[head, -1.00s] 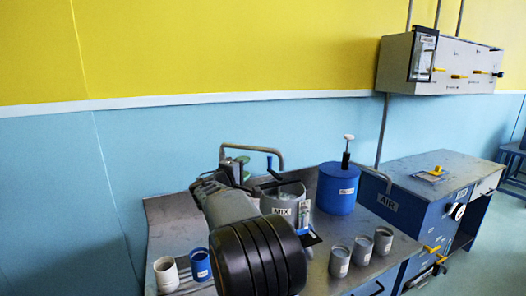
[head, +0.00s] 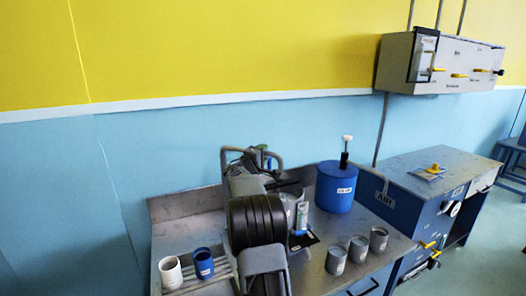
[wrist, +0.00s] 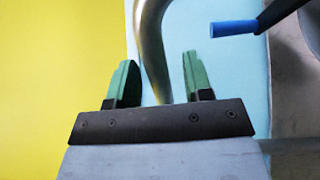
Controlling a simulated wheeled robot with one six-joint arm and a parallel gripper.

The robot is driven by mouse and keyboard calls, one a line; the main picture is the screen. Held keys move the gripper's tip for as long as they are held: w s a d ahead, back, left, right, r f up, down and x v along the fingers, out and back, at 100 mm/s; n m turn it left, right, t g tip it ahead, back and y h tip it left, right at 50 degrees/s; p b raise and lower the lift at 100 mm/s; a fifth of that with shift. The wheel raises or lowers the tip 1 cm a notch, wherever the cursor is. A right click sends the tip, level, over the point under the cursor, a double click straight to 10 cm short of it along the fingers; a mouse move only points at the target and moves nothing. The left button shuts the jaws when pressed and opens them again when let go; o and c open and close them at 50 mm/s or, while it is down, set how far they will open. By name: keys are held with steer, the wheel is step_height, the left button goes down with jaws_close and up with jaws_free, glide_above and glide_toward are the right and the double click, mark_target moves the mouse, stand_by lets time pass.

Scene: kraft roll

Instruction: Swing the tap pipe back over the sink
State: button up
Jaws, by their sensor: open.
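The tap pipe (head: 281,160) is a grey bent tube at the back of the steel bench, partly hidden by my arm in the head view. In the wrist view the pipe (wrist: 153,55) runs down between the two green fingers of my gripper (wrist: 160,82). The fingers are open, with a gap on each side of the pipe; I cannot tell how deep it sits between them. In the head view my gripper (head: 250,157) is beside the pipe, mostly hidden by my wrist. A blue-tipped lever (wrist: 234,27) is at upper right in the wrist view. I cannot make out the sink.
A grey pot (head: 291,201) stands behind my arm. A blue canister (head: 336,188) is right of it, with several grey cups (head: 358,249) in front. A white cup (head: 170,272) and a blue cup (head: 203,263) stand at left. The wall is close behind the bench.

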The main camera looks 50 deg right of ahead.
steer(key=shift+d, duration=0.25)
steer(key=shift+c, duration=0.2)
jaws_close()
stand_by(0.3)
